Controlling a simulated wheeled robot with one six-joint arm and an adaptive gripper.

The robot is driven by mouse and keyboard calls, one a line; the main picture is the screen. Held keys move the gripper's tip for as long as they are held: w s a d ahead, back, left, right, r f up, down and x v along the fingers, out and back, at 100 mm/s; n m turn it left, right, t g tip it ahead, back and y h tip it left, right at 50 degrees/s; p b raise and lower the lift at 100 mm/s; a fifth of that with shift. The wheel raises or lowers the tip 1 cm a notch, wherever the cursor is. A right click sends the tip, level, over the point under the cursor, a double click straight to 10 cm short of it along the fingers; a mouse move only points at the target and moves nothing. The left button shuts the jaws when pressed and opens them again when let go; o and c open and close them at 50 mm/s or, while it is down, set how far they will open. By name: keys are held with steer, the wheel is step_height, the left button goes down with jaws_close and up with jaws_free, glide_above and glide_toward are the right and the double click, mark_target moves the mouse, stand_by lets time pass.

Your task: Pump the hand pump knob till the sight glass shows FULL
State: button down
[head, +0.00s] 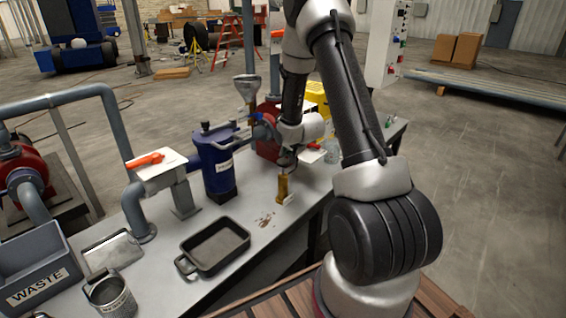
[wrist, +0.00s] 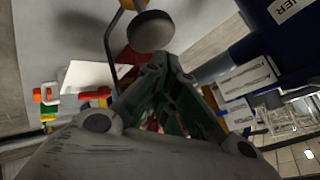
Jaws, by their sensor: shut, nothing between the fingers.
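The hand pump is a brass upright cylinder (head: 283,188) on the grey bench, with a small pale tag at its foot. In the wrist view a dark round knob (wrist: 150,32) shows just beyond my fingertips, by a thin bent rod and a brass-coloured part. My gripper (head: 287,160) is above the pump in the head view. In the wrist view my gripper (wrist: 165,62) has its fingers together and empty, close to the knob; I cannot tell whether they touch it. I cannot make out a sight glass or its reading.
A blue canister (head: 214,165) stands left of the pump. A black tray (head: 216,246) lies in front, beside brown spots on the bench. A valve with an orange handle (head: 146,160), a metal cup (head: 110,297) and a WASTE bin (head: 38,268) are at left. A clear glass vessel (head: 333,151) stands behind right.

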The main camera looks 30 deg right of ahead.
steer(key=shift+r, duration=2.5)
steer(key=s+f+n+g, duration=0.4)
steer(key=s+g, duration=0.2)
steer(key=s, duration=0.8)
steer(key=s+a+r+n, duration=0.3)
steer(key=s+a+r, duration=0.2)
steer(key=s+r, duration=0.8)
steer(key=s+a+r+n+t, duration=0.1)
steer(key=s+a+r, duration=0.5)
steer(key=s+r, duration=0.7)
steer(key=shift+s+r+n+y, duration=0.2)
steer(key=shift+r+n+y, duration=0.1)
steer(key=shift+n, duration=0.6)
